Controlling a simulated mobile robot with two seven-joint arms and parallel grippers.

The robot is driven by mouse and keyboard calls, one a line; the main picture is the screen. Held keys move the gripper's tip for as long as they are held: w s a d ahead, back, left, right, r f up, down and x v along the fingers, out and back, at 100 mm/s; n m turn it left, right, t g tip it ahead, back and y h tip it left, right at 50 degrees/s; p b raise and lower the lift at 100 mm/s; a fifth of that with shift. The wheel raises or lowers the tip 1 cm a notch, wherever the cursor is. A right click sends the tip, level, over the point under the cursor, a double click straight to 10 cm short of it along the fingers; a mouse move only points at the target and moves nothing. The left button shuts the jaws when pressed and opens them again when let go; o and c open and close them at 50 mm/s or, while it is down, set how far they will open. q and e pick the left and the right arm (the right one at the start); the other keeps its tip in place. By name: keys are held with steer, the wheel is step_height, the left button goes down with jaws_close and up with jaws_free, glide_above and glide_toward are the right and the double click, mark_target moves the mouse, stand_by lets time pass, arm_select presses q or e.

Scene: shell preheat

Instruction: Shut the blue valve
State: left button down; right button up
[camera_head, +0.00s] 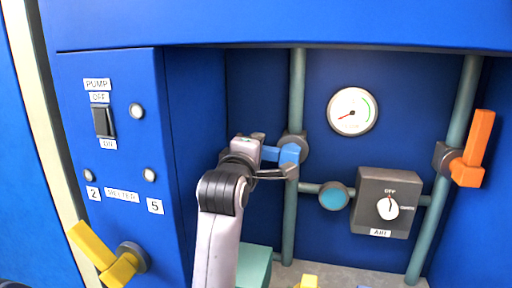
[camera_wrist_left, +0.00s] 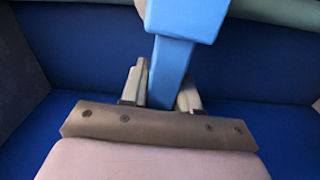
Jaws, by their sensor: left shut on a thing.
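The blue valve handle (camera_head: 289,153) sits on a vertical grey-green pipe in the middle of the recess in the head view. The handle lies roughly horizontal and points left from its round dark hub (camera_head: 296,141). My left gripper (camera_head: 274,160) is at the handle with its fingers on either side of it, shut on it. In the left wrist view the blue handle (camera_wrist_left: 184,50) runs down between the two fingers of the left gripper (camera_wrist_left: 162,88). My right gripper is in neither view.
An orange valve handle (camera_head: 473,150) is on the right pipe, and a yellow one (camera_head: 106,257) is at lower left. A round gauge (camera_head: 353,111) and a grey AIR dial box (camera_head: 387,203) are right of the blue valve. A panel with a PUMP switch (camera_head: 103,121) stands left.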

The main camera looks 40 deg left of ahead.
arm_select(q)
steer(key=shift+f+n, duration=0.4)
steer(key=shift+n, duration=0.3)
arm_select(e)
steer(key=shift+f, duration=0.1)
arm_select(q)
steer(key=c, duration=0.9)
jaws_free()
